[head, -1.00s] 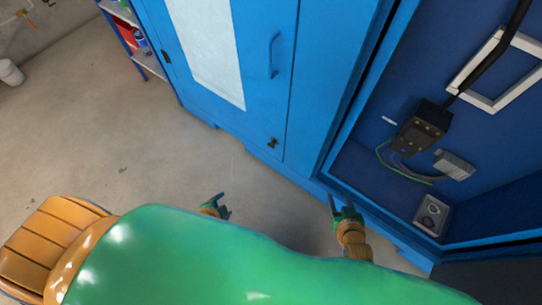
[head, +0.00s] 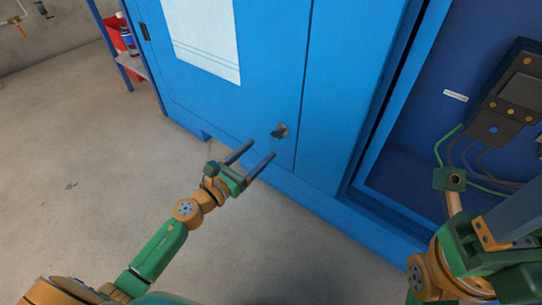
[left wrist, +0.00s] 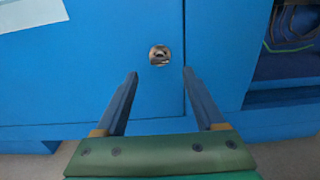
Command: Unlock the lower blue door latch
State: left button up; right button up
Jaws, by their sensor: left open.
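The lower latch (head: 281,131) is a small dark metal fitting near the bottom corner of the blue door (head: 262,60). In the left wrist view the latch (left wrist: 159,55) shows as a round fitting with a dark centre. My left gripper (head: 260,152) is open and empty, its two fingers pointing at the door just below the latch. In the left wrist view the latch lies just beyond and between the fingertips (left wrist: 160,73), apparently not touched. My right arm (head: 470,255) is at the right edge; whether its gripper is open or shut is unclear.
An open blue cabinet bay (head: 405,150) with a dark control box (head: 510,95) and cables is on the right. A white sheet (head: 203,38) is on the door. A shelf with red items (head: 116,33) stands at the back left. The concrete floor (head: 75,150) is clear.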

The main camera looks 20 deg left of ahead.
aim_at(275, 136)
pick_arm(q)
jog(key=x, duration=0.6)
jog(key=shift+w+r, duration=0.1)
grip_shut()
